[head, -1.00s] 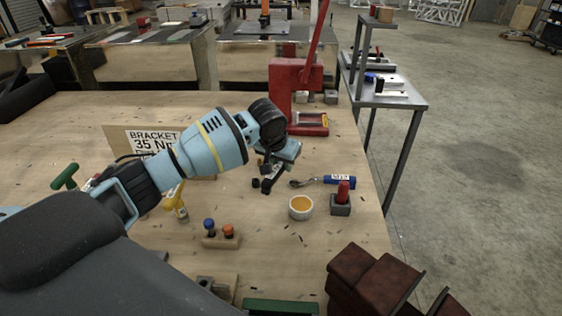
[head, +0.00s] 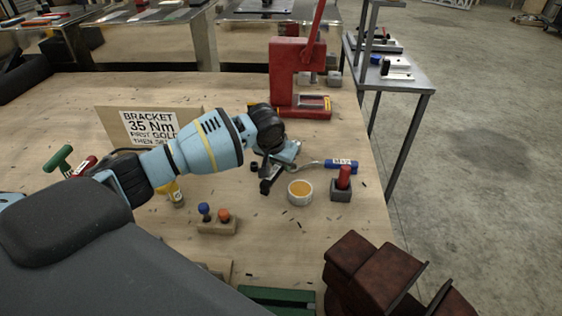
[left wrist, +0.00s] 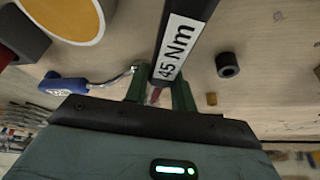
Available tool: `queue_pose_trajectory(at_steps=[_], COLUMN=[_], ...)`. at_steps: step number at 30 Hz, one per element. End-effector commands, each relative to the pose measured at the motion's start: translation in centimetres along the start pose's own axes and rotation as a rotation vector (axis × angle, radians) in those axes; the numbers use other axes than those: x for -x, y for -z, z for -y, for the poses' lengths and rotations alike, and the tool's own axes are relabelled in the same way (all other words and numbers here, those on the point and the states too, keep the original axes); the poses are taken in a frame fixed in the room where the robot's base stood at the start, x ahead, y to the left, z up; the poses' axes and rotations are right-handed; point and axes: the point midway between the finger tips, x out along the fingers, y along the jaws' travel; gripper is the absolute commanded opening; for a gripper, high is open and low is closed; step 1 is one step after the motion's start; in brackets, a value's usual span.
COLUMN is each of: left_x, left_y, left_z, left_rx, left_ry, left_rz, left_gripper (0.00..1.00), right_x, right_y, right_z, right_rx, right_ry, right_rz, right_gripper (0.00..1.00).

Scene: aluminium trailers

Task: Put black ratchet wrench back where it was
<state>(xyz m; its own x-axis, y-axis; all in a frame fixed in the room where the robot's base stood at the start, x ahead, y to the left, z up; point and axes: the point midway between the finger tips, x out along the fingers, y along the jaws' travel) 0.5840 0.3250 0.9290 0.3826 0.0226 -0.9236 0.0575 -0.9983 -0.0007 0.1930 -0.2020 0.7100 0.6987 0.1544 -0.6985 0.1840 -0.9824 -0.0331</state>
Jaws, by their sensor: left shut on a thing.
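My left gripper (head: 272,168) is low over the middle right of the wooden workbench (head: 230,85). In the left wrist view its green fingers (left wrist: 158,92) are shut on the black ratchet wrench (left wrist: 178,45), a dark bar with a white "45 Nm" label. In the head view only a short dark part of the wrench (head: 271,181) shows; my wrist hides the rest. I cannot tell whether it touches the bench. A silver wrench with a blue handle (head: 341,166) lies to the right; it also shows in the left wrist view (left wrist: 70,85). My right gripper is not in view.
A white bowl with amber contents (head: 300,192) and a grey block holding a red piece (head: 342,184) stand close by. A red press (head: 296,75) is behind. A "BRACKET 35 Nm" sign (head: 148,128) and a screwdriver holder (head: 216,226) are left. Rusty brackets (head: 372,270) are in front.

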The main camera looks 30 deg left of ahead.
Motion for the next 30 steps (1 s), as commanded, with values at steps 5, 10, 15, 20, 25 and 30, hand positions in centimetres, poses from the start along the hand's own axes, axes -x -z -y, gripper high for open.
queue_pose_trajectory(at_steps=[5, 10, 15, 20, 25, 30], left_x=[0.2, 0.1, -0.2, -0.5, -0.7, -1.0], left_y=[0.2, 0.1, 0.0, -0.1, -0.2, -0.3], left_z=[0.0, 0.0, 0.0, 0.0, 0.0, 0.0], left_rx=[0.001, 0.001, 0.001, 0.001, 0.001, 0.001], left_ry=[-0.001, -0.001, 0.000, 0.000, 0.000, 0.000], left_rz=[-0.004, -0.004, -0.003, -0.003, -0.003, -0.003], left_gripper=[0.00, 0.00, 0.00, 0.00, 0.00, 0.00], right_x=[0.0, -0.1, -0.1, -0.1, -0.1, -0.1], right_y=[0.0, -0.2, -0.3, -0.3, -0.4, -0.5], right_z=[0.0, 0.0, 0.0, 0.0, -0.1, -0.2], right_rx=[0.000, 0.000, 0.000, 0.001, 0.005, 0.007], right_ry=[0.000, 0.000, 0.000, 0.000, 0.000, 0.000], right_rz=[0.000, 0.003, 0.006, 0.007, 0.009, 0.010], right_gripper=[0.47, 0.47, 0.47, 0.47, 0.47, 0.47])
